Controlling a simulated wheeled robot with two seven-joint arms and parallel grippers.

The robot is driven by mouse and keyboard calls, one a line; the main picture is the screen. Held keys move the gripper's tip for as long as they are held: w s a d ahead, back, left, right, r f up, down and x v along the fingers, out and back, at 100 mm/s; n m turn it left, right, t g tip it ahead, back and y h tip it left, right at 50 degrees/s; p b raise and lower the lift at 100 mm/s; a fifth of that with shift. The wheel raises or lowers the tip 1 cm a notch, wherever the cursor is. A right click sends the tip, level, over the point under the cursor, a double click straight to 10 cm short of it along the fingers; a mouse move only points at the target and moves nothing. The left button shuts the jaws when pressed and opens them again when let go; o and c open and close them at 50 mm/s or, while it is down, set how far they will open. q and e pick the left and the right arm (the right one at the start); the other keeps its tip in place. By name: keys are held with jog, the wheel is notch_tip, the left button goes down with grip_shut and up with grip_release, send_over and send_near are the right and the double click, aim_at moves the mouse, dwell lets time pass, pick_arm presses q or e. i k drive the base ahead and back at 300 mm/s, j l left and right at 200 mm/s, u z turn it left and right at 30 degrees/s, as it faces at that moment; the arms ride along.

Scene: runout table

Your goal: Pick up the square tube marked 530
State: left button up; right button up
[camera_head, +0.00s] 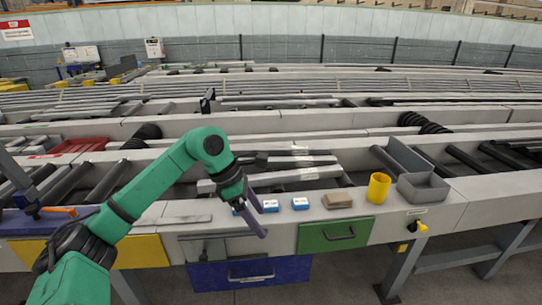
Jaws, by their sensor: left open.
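Several tubes lie on the runout table behind my left gripper. A grey tube with a white label (308,174) lies nearest, and a darker tube (308,160) lies just behind it. Another small white label (299,148) shows farther back. The markings are too small to read, so I cannot tell which tube is marked 530. My left gripper (257,218) is open and points down over the table's front edge, in front of the tubes' left part. It hides part of what is behind it. My right gripper is not in view.
Blue-and-white boxes (300,203), a brown block (338,201), a yellow cup (379,188) and a grey bin (423,188) stand along the front ledge. Green (335,236) and blue (250,274) drawers are below. A red tray (77,146) is at the left.

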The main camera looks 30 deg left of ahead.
aim_at(283, 161)
jog(key=i+j, duration=1.3)
